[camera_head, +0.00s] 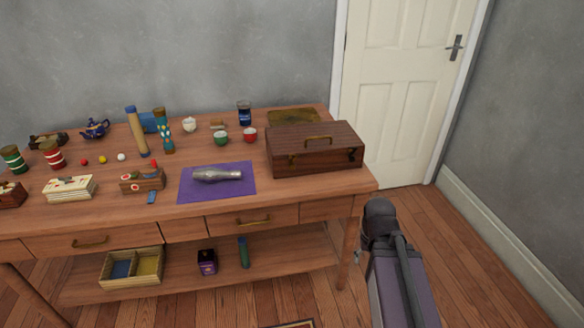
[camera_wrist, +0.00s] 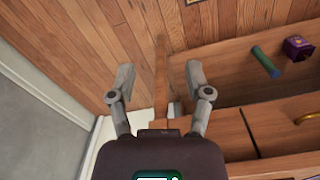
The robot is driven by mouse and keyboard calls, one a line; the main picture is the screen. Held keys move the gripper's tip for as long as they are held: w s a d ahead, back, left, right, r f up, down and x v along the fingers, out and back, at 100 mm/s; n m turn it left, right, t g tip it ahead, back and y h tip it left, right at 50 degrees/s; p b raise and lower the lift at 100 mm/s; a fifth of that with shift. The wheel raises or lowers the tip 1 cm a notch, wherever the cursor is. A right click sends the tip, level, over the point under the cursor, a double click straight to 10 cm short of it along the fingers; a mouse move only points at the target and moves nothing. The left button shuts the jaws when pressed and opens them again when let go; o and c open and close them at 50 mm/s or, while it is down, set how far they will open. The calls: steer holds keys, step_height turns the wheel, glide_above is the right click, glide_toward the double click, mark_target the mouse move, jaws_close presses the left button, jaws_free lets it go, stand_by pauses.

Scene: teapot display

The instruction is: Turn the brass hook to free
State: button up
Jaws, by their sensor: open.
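My arm (camera_head: 395,265) rises at the lower right of the head view.
A purple cloth (camera_head: 190,191) with a silvery object (camera_head: 217,175) lies left of the case. Green (camera_head: 221,139) and red (camera_head: 250,135) cups stand behind. The wooden table (camera_head: 290,196) has drawers and a lower shelf. Open floor (camera_head: 440,240) lies to its right, before a white door (camera_head: 405,90).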

steer(key=n+t+h+b, duration=0.8)
steer(key=n+t, duration=0.4)
steer(key=t, duration=0.4)
glide_toward(291, 168)
steer(key=s+a, duration=0.2)
steer(key=shift+s+f+h+p, duration=0.1)
steer(key=shift+s+h+p, duration=0.15)
steer(key=shift+h+p, duration=0.15)
steer(key=shift+w, duration=0.1)
steer(key=x, duration=1.3)
steer(key=shift+w+d+f, duration=0.15)
steer(key=shift+w+d, duration=0.1)
steer(key=shift+w, duration=0.05)
